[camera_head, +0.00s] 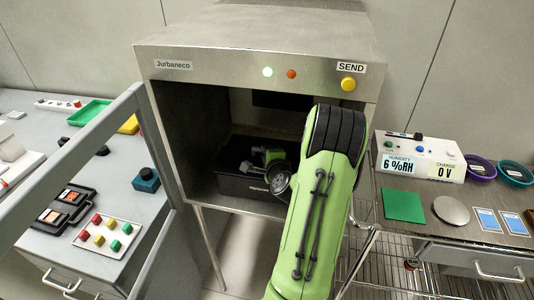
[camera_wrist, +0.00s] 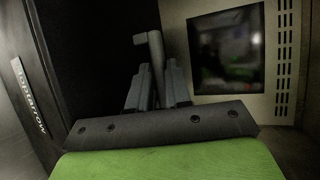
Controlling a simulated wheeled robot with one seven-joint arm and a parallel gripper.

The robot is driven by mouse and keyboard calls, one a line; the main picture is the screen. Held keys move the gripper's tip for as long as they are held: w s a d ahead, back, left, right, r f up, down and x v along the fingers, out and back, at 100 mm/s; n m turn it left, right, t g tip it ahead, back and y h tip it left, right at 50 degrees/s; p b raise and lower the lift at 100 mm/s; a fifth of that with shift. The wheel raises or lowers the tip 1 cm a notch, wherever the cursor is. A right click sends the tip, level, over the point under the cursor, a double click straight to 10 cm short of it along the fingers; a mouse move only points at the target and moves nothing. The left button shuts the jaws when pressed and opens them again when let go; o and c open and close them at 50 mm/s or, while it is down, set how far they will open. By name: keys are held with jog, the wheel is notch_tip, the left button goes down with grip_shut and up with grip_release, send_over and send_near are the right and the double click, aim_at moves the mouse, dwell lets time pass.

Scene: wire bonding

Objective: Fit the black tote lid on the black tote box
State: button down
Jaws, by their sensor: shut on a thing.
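The black tote box (camera_head: 235,186) sits on the floor of the steel chamber. Its labelled front faces out, and it also shows on its side at the left of the wrist view (camera_wrist: 28,100). My gripper (camera_head: 258,163) is inside the chamber, low over the top of the tote. In the wrist view, my gripper (camera_wrist: 157,75) is shut on a grey bent handle (camera_wrist: 153,48) beside a dark flat surface, which looks like the black tote lid (camera_wrist: 95,45). Lid and box blend in the dark, so I cannot tell whether the lid is seated.
The steel chamber (camera_head: 260,42) surrounds my gripper on the sides and above. Its open door (camera_head: 75,160) stands at the left. A wire rack (camera_head: 400,265) and a side table (camera_head: 460,235) are at the right. A dark window (camera_wrist: 227,50) is in the chamber wall.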

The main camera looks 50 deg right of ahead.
jog(key=shift+f, duration=0.1)
dwell(0.8)
jog(key=c, duration=1)
grip_release()
jog(key=shift+a, duration=0.1)
jog(key=shift+f, duration=0.1)
jog(key=shift+s, duration=0.1)
jog(key=shift+s+a+b, duration=0.25)
jog(key=shift+s+b, duration=0.05)
jog(key=b+v, duration=0.4)
jog(key=v, duration=0.3)
jog(key=shift+s, duration=0.15)
jog(key=b+v, duration=0.7)
jog(key=shift+s+a+r+b, duration=0.1)
jog(key=shift+a+r+b, duration=0.15)
jog(key=shift+r+b, duration=0.15)
